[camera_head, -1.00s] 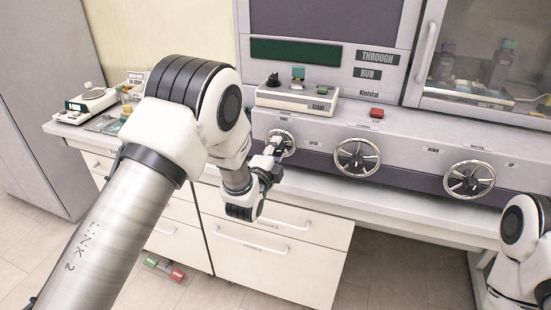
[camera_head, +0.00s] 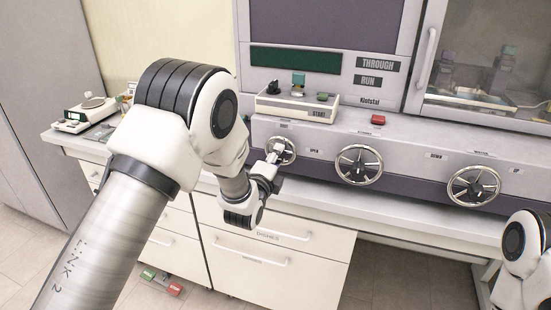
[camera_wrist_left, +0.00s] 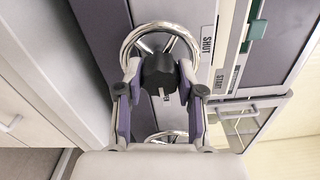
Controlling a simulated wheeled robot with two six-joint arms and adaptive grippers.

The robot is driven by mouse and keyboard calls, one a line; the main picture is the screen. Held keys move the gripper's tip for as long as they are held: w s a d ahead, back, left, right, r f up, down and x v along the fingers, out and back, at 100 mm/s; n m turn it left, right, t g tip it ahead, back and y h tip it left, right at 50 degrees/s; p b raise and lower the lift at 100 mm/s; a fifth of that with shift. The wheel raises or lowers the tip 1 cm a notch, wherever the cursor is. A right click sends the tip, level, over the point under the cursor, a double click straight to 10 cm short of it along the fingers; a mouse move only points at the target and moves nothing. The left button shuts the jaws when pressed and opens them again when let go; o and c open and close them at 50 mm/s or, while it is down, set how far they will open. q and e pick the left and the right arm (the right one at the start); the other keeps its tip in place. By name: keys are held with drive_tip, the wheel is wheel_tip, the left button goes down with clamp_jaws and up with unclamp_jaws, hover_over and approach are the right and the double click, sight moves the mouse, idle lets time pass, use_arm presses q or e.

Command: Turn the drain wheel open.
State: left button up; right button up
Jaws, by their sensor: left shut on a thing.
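The drain wheel (camera_head: 290,146) is the leftmost chrome handwheel on the bench front, between a SHUT label above and an OPEN label to its lower right. My left gripper (camera_head: 275,154) is at this wheel and covers part of it. In the left wrist view the wheel's shiny rim (camera_wrist_left: 130,40) and spokes show beyond the fingers. There my left gripper (camera_wrist_left: 160,75) has one finger on each side of the dark hub and is shut on the wheel. My right arm shows at the right edge; its gripper is out of view.
A second handwheel (camera_head: 359,164) and a third handwheel (camera_head: 474,186) sit to the right on the same panel. A small control box (camera_head: 297,103) and a red button (camera_head: 378,119) are above. Drawers (camera_head: 270,250) stand below the bench top.

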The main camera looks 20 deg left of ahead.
use_arm(q)
drive_tip(key=o, duration=1.1)
drive_tip(key=shift+d+f, duration=0.1)
drive_tip(key=shift+f, duration=0.15)
drive_tip(key=shift+o, duration=0.2)
drive_tip(key=shift+s+d+r, duration=0.1)
drive_tip(key=shift+r, duration=0.05)
drive_tip(key=s, duration=1.2)
drive_tip(key=shift+a, duration=0.2)
